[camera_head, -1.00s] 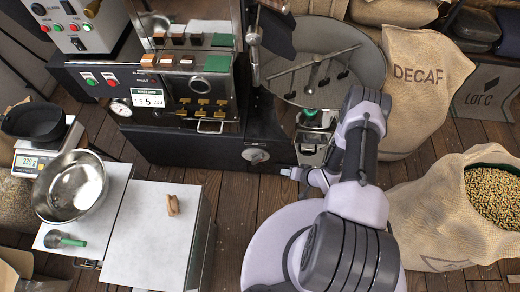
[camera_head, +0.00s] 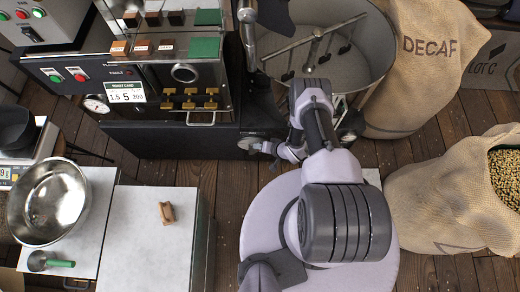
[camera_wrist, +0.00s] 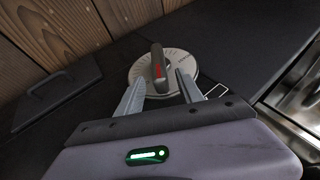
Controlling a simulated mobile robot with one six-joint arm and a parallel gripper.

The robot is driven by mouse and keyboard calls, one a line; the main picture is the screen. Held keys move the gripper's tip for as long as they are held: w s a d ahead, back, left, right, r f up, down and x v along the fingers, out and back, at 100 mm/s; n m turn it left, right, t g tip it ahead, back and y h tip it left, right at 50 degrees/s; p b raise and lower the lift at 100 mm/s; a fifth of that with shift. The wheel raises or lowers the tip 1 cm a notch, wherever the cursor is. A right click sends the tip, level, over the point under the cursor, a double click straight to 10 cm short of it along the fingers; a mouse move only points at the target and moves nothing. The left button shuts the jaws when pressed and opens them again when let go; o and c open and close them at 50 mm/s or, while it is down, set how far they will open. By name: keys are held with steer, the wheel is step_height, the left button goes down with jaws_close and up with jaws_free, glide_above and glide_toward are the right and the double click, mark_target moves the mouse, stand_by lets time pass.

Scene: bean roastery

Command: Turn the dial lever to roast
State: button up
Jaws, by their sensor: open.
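The dial (camera_wrist: 183,64) is a round pale disc on the dark front of the roaster. Its lever (camera_wrist: 157,62) is a dark grey bar with a red mark, standing nearly upright in the wrist view. My gripper (camera_wrist: 161,76) is open, its two fingers apart on either side of the lever's lower end in the picture. I cannot tell whether they touch it. In the head view my gripper (camera_head: 266,148) is at the dial (camera_head: 247,143), partly covering it. The dial's markings are too small to read.
The roaster's black base (camera_head: 180,145) is around the dial. A white-topped cabinet (camera_head: 150,230) stands left of my arm. The metal cooling pan (camera_head: 350,60) is behind my arm, and burlap sacks (camera_head: 440,200) stand on the right. Wooden floor (camera_head: 225,190) lies between.

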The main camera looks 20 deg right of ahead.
steer(key=shift+b+x, duration=0.4)
steer(key=shift+x, duration=0.9)
steer(key=shift+c, duration=0.4)
jaws_close()
